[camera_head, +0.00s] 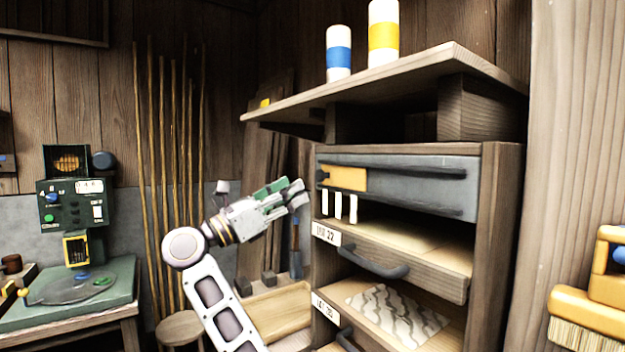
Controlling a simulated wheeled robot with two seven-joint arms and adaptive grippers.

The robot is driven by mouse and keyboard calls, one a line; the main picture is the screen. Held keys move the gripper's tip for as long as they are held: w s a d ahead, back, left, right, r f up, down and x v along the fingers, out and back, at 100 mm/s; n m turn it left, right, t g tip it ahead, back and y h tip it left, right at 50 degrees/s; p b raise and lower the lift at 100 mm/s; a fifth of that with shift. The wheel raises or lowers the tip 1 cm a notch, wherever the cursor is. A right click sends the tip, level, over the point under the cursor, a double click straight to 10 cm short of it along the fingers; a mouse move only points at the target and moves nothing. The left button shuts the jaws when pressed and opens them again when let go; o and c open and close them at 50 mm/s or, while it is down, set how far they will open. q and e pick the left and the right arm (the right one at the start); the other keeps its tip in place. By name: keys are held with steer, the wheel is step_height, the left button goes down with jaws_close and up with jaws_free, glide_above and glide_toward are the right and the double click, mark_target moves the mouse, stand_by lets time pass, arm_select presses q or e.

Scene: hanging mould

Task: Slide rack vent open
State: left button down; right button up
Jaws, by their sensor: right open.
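The wooden rack (492,215) stands right of centre. Across its top bay is a grey metal panel (420,186) with dark rails along its upper and lower edges. An orange plate (346,179) sits at the panel's left end, with a small dark knob on its left and several white strips hanging below it. I cannot tell for sure which of these parts is the vent. My right gripper (297,193) is open and empty. In the picture it is just left of the orange plate, apparently apart from it, pointing right. My left gripper is out of view.
Below the panel are drawers with dark handles (373,265); a lower one holds a wavy patterned sheet (397,313). A shelf (370,85) juts out above, carrying blue-banded (339,58) and yellow-banded (383,35) cylinders. A stool (180,328) and a green machine (72,205) stand left.

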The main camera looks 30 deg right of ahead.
mark_target(317, 176)
steer(key=shift+x, duration=3.55)
jaws_close()
